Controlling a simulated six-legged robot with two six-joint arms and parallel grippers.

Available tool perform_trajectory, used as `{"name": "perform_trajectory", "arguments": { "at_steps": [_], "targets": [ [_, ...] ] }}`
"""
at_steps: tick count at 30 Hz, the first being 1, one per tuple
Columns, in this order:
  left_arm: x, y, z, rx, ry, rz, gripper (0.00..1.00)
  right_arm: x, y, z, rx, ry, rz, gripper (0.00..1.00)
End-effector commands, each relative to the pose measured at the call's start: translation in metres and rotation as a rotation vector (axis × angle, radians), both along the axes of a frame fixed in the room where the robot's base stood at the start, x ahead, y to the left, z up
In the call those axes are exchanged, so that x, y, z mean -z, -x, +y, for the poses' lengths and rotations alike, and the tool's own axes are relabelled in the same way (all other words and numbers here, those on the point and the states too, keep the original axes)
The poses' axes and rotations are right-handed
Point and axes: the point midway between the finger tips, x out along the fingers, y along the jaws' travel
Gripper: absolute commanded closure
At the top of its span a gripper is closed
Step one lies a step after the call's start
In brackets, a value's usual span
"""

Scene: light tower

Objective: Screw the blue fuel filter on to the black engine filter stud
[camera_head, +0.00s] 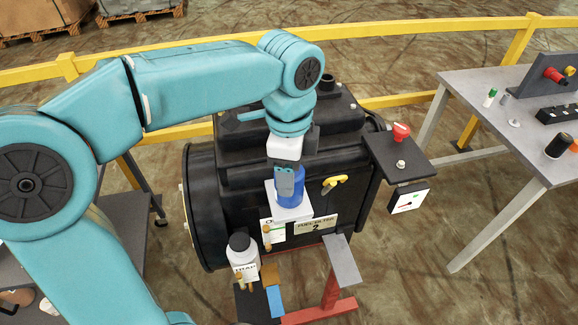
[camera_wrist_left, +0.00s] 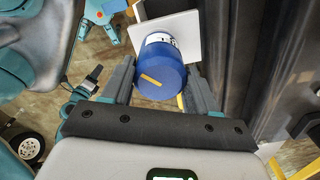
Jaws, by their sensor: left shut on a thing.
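The blue fuel filter (camera_head: 290,190) is a blue cylinder against the front of the black engine (camera_head: 240,170), above a small white shelf (camera_head: 290,214). My left gripper (camera_head: 287,178) reaches it from above and is shut on it. In the left wrist view the blue filter (camera_wrist_left: 161,66) sits between the two fingers of my left gripper (camera_wrist_left: 160,85), with an orange mark on its near end. The filter stud is hidden, so I cannot tell whether the filter touches it.
A white bottle (camera_head: 242,258) stands on a ledge at the engine's lower left. A yellow handle (camera_head: 334,183) is right of the filter. A grey table (camera_head: 500,130) with small parts stands at the right. A yellow railing (camera_head: 400,33) runs behind.

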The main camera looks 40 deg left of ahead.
Motion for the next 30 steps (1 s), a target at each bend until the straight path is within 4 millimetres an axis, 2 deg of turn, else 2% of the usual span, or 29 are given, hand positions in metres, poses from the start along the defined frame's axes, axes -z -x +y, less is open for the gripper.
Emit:
{"name": "perform_trajectory", "arguments": {
  "at_steps": [2,10,22,30],
  "targets": [
    [0.003,0.001,-0.001,0.033,-0.001,0.012,0.83,-0.001,0.000,0.000,0.000,0.000,0.000,0.57],
    [0.004,0.002,0.000,0.402,0.000,0.013,0.83,-0.011,0.000,0.000,0.000,0.000,0.000,0.57],
    [0.005,0.002,-0.001,0.493,0.000,0.014,0.83,-0.013,0.000,0.000,0.000,0.000,0.000,0.57],
    [0.006,0.001,-0.001,0.862,0.002,0.014,0.83,-0.023,0.000,0.000,0.000,0.000,0.000,0.57]
  ]
}}
